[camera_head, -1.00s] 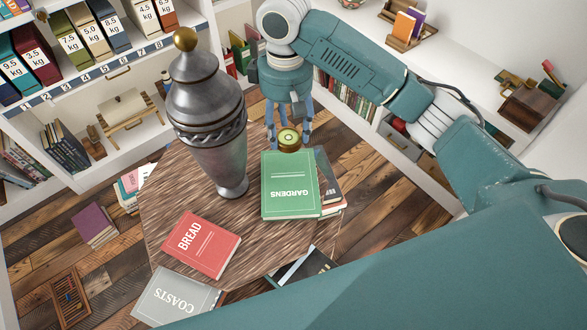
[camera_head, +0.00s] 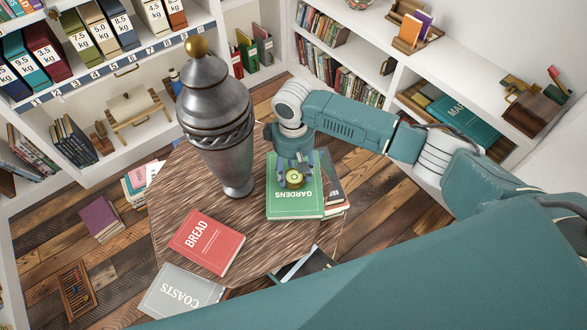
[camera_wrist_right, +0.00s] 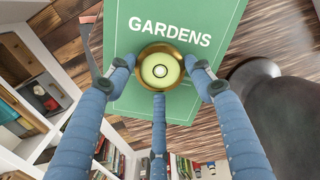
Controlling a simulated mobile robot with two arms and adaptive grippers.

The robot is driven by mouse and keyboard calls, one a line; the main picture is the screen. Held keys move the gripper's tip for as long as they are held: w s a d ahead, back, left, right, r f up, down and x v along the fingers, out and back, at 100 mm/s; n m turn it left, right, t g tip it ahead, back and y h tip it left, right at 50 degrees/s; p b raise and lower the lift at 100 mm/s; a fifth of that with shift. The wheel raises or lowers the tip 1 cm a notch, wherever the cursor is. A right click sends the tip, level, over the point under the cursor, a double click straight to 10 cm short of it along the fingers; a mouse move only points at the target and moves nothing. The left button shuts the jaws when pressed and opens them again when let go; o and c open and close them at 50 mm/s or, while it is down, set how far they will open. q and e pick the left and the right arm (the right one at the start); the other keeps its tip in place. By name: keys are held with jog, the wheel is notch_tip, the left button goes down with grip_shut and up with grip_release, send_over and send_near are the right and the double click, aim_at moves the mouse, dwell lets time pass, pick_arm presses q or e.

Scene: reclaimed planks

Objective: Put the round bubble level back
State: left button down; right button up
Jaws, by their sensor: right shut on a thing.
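The round bubble level (camera_head: 294,178) is a small brass disc with a yellow-green vial. In the right wrist view the bubble level (camera_wrist_right: 160,70) sits between the blue fingers of my right gripper (camera_wrist_right: 160,82), which is shut on it. The green GARDENS book (camera_head: 295,205) lies directly beneath; in the right wrist view the book (camera_wrist_right: 200,15) fills the background. I cannot tell whether the level touches the cover. My right gripper (camera_head: 293,172) points down over the book's upper part. My left gripper is not in view.
A tall grey urn (camera_head: 222,135) with a gold knob stands just left of the GARDENS book on the round wooden table (camera_head: 180,205). A red BREAD book (camera_head: 207,242) lies in front. More books lie under the GARDENS book. Shelves (camera_head: 130,135) stand behind.

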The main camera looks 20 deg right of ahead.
aim_at(293, 173)
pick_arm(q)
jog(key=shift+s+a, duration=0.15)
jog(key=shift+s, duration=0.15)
pick_arm(e)
jog(key=o, duration=1.4)
jog(key=shift+f, duration=0.1)
jog(key=shift+o, duration=0.2)
pick_arm(q)
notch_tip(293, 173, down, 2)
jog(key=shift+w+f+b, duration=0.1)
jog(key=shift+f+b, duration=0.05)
jog(key=shift+b, duration=1)
pick_arm(e)
notch_tip(293, 173, up, 12)
jog(key=shift+r, duration=0.2)
